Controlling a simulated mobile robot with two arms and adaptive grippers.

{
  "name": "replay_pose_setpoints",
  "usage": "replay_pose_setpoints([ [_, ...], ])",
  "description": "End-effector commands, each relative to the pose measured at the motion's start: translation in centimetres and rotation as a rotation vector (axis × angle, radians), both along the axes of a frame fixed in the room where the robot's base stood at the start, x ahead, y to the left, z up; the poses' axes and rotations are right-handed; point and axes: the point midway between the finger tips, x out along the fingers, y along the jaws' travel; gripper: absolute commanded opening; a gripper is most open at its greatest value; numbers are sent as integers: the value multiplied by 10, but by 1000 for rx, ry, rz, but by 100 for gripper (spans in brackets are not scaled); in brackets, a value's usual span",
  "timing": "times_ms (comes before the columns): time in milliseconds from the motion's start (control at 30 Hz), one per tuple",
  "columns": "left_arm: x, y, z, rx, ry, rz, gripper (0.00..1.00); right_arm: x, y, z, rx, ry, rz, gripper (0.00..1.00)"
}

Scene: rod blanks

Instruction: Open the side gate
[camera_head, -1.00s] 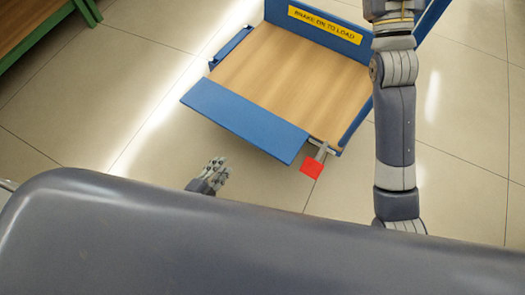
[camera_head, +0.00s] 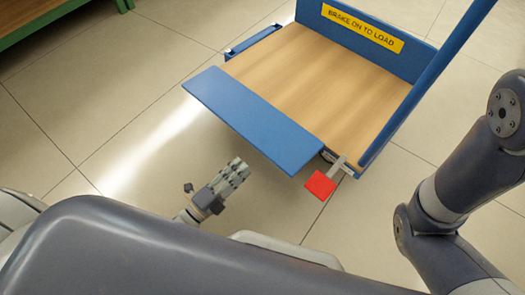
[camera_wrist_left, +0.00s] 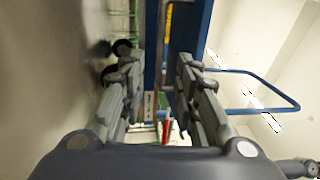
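The blue side gate (camera_head: 250,120) is a long panel along the near side of a cart with a wooden deck (camera_head: 315,80). From this angle I cannot tell whether it stands upright or is swung outward. My left gripper (camera_head: 238,168) is open and empty, just short of the gate's near side in the head view. In the left wrist view, the open fingers (camera_wrist_left: 158,80) stand either side of a blue part of the cart, with no visible contact. My right arm shows at the right, but its gripper is out of view.
A red pedal (camera_head: 320,185) sticks out at the cart's near corner. The upright blue end board carries a yellow label (camera_head: 362,28). A blue rail (camera_head: 425,85) rises at the right. A green-framed bench (camera_head: 40,22) is at the far left. Tiled floor is clear at left.

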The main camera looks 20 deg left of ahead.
Motion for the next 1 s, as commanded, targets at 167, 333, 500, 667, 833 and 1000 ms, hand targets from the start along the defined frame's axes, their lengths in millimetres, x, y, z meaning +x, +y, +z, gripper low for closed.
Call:
replay_pose_setpoints([
  [167,27,-14,3,-3,-4,-1,30,1,0,-14,0,2,0,40],
  [333,56,-29,7,-2,-2,-1,30,1,0,-27,-1,3,-1,40],
  [500,77,-40,12,-2,-1,1,30,1,0,-37,-1,3,-1,40],
  [667,87,-45,16,-2,1,1,30,1,0,-41,-1,3,-1,40],
  [833,89,-46,17,-1,2,1,30,1,0,-40,-1,3,-1,40],
  [1000,89,-46,17,-1,2,1,20,1,0,-40,-1,3,-1,40],
])
